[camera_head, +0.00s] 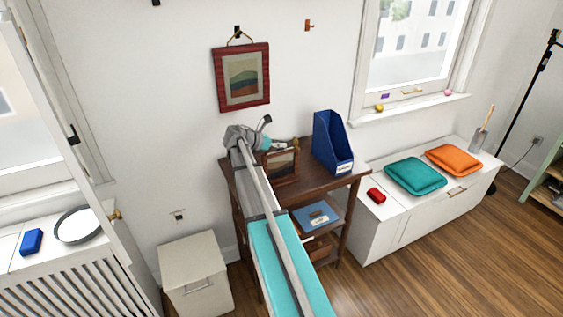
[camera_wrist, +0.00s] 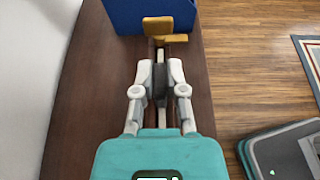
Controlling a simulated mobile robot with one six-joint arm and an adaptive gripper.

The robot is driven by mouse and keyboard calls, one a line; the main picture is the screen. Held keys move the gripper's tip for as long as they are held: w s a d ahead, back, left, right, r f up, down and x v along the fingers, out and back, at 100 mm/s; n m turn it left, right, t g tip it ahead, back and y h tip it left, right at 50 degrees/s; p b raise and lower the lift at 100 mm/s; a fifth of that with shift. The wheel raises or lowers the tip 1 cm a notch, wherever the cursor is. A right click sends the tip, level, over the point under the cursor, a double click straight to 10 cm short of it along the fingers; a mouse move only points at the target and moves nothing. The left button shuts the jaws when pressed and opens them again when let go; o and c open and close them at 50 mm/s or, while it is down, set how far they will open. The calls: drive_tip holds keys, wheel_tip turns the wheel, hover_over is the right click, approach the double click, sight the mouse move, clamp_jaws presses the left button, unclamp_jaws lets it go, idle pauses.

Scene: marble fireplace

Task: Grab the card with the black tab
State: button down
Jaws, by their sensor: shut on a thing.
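In the wrist view my gripper (camera_wrist: 160,75) has its pale fingers closed around a narrow dark piece (camera_wrist: 160,87), which looks like the black tab of the card. A thin pale edge runs along its line, probably the card seen edge-on; its face is hidden. In the head view my gripper (camera_head: 282,146) is just above a small wooden frame or stand (camera_head: 282,165) on the brown table. An ochre wooden end piece (camera_wrist: 160,27), likely part of that stand, lies beyond my fingertips in the wrist view. I cannot tell whether the card is clear of the stand.
A blue file holder (camera_head: 332,145) stands on the brown table (camera_head: 315,183), close to the right; it also shows in the wrist view (camera_wrist: 125,15). A blue item with a label (camera_head: 318,215) lies on the lower shelf. The wall is behind the table; a white bench (camera_head: 380,235) is right.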

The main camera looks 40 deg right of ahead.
drive_tip(key=shift+r, duration=0.15)
idle(0.3)
wheel_tip(320, 180, up, 18)
drive_tip(key=p, duration=1.8)
drive_tip(key=shift+f, duration=0.2)
